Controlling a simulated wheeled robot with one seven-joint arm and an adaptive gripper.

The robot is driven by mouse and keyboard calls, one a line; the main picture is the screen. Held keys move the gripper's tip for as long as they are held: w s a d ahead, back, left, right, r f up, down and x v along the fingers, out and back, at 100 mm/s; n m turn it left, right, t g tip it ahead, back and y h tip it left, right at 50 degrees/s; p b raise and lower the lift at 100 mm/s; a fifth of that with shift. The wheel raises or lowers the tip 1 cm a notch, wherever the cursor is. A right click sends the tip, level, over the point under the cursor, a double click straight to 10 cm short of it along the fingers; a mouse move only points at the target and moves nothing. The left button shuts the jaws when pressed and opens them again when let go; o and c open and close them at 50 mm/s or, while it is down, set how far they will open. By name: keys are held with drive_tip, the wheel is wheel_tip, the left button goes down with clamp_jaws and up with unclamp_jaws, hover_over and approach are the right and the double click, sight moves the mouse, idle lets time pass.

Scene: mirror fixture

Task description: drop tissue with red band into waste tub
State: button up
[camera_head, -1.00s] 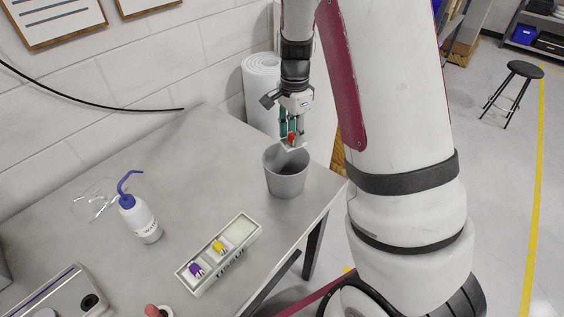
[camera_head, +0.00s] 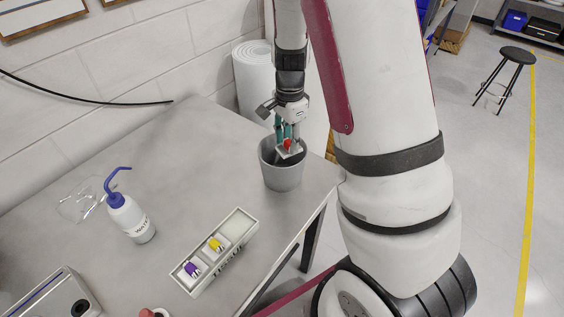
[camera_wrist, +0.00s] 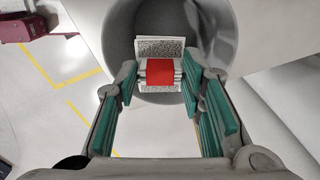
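The tissue with the red band (camera_head: 289,152) is a small white folded bundle; it also shows in the wrist view (camera_wrist: 160,73). My gripper (camera_head: 287,143) is shut on it, with a green-padded finger on either side of the bundle in the wrist view (camera_wrist: 159,82). The grey round waste tub (camera_head: 283,178) stands at the table's right corner. The tissue and fingertips are at the tub's mouth, within its rim as seen from the head. In the wrist view the tub's wall (camera_wrist: 218,30) lies behind and around the tissue. The tub's floor is mostly hidden.
A white tissue tray (camera_head: 238,222) holds bundles with purple (camera_head: 192,269) and yellow (camera_head: 215,245) bands. A wash bottle (camera_head: 130,219) stands to its left, near clear goggles (camera_head: 78,203). A white roll (camera_head: 252,85) stands behind the tub. The table's back middle is clear.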

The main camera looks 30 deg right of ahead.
drive_tip(key=shift+o, duration=1.4)
drive_tip(key=shift+r, duration=0.1)
wheel_tip(320, 180, up, 12)
